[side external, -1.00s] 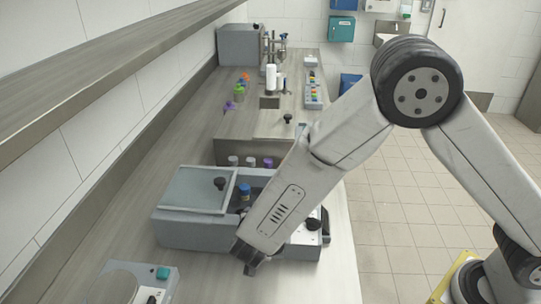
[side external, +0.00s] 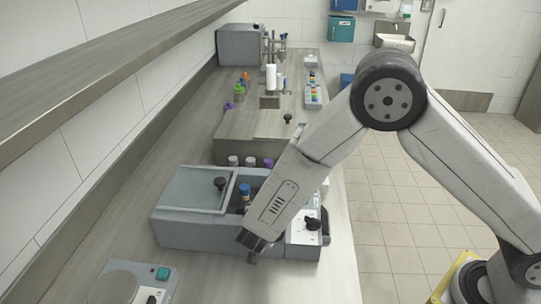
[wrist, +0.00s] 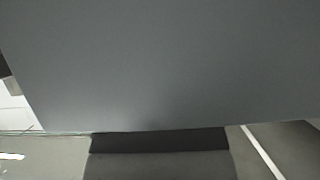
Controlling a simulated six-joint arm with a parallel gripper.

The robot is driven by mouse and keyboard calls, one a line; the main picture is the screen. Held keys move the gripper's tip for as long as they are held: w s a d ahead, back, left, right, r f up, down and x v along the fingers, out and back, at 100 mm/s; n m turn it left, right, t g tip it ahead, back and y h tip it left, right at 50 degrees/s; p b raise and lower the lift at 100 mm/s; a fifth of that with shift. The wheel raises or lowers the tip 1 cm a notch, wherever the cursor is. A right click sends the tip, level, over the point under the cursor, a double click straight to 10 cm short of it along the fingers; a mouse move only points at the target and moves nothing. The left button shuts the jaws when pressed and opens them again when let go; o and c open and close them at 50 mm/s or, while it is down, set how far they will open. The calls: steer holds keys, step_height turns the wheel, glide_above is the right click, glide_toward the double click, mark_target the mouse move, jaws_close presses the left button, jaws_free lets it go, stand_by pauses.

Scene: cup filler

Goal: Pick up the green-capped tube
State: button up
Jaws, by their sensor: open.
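A small green-capped tube (side external: 239,89) appears far back on the bench in the side view, close to the back wall side. It is small, so its details are hard to make out. My gripper (side external: 250,254) is far from it, low at the front side of the grey box-shaped machine. The gripper is open, with no object visible in it. Whether it touches the machine cannot be told. The wrist view shows mostly a plain grey surface close up and no tube.
The grey machine (side external: 180,233) holds a blue-capped tube (side external: 244,192). White- and purple-capped tubes stand behind it, beside a wooden-topped block (side external: 250,126). Orange and purple caps (side external: 229,106) are near the green one. A scale (side external: 118,284) stands front left; a shelf overhangs left.

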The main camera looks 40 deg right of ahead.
stand_by(0.3)
jaws_close()
steer(key=shift+r, duration=0.1)
step_height(320, 180, up, 10)
stand_by(0.9)
stand_by(0.5)
